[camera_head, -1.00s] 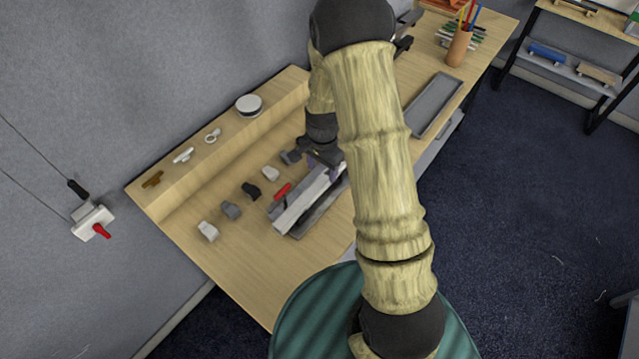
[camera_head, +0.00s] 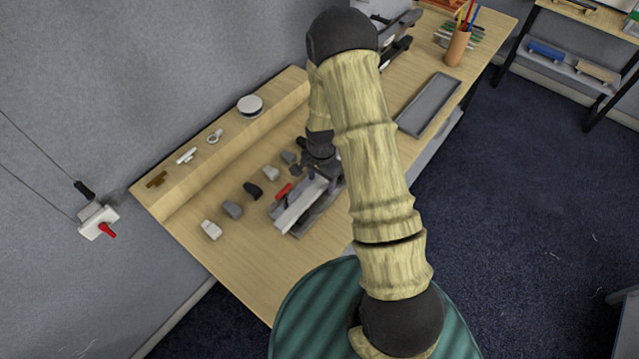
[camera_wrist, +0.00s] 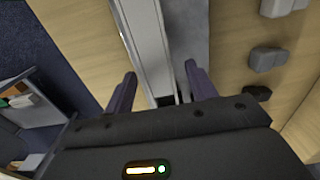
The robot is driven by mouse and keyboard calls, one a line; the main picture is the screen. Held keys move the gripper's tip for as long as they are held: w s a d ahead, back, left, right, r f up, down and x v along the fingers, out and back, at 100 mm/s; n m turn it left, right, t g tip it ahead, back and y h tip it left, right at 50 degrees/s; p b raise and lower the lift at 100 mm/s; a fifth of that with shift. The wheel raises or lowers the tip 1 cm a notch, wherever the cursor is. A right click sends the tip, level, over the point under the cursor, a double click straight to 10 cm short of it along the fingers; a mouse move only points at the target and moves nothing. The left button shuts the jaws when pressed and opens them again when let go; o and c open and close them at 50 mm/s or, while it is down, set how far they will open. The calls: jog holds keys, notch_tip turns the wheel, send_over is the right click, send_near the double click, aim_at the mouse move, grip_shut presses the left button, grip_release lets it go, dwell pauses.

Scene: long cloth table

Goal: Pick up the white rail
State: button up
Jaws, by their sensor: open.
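The white rail (camera_head: 300,203) lies lengthwise on a grey tray-like base (camera_head: 318,218) on the wooden table. In the wrist view the rail (camera_wrist: 146,38) runs from the top edge down toward my gripper. My gripper (camera_wrist: 161,82) is open, its two dark fingers on either side of the rail's near end, with nothing held. I cannot tell how far above the rail the fingertips are. In the head view my gripper (camera_head: 318,168) is over the rail's far end, partly hidden by my arm.
A red piece (camera_head: 284,190) sits beside the rail. Several grey and dark blocks (camera_head: 253,190) stand in a row to its left. A raised ledge holds a round white item (camera_head: 250,105) and small parts. An empty grey tray (camera_head: 430,104) lies to the right.

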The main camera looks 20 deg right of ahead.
aim_at(322, 181)
dwell(0.3)
jog(key=c, duration=1.2)
notch_tip(322, 181, up, 10)
jog(key=b, duration=0.3)
